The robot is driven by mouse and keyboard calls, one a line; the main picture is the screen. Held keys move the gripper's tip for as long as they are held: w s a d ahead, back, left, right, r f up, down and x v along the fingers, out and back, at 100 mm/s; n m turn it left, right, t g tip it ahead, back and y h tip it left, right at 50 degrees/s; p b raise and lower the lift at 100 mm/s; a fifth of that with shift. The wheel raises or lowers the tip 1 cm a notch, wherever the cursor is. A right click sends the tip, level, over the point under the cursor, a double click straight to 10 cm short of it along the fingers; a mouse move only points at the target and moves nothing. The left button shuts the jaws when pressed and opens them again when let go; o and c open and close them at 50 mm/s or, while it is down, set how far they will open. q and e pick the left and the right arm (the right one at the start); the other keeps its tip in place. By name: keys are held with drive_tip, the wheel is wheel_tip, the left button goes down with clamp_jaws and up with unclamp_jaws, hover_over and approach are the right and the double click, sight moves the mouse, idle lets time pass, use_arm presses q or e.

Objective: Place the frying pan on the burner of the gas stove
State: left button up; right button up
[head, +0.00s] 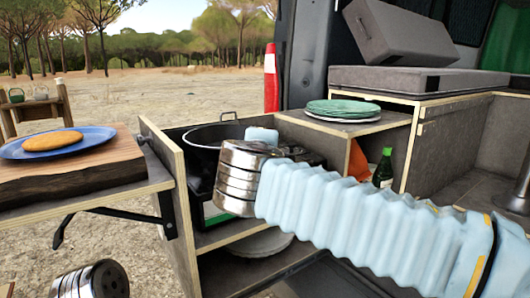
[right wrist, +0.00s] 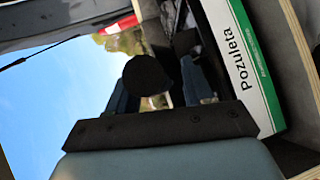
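A dark, wide pan (head: 203,136) with a small loop handle sits in the cabinet's left bay, partly hidden by my right wrist. I cannot tell what it rests on. Stove and burner cannot be made out clearly behind my right arm. My left gripper is out of view; only a metal left arm link shows at bottom left.
A wooden board (head: 75,175) with a blue plate (head: 20,150) and a flat round food stands left. Green and white plates (head: 343,108) lie on the right shelf, above a dark bottle (head: 384,168). A white-green box (right wrist: 238,65) stands beside the right gripper. Cabinet panels border the bay.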

drive_tip(key=shift+r, duration=0.2)
drive_tip(key=v, duration=1.2)
drive_tip(key=shift+b, duration=0.45)
drive_tip(key=shift+f, duration=0.1)
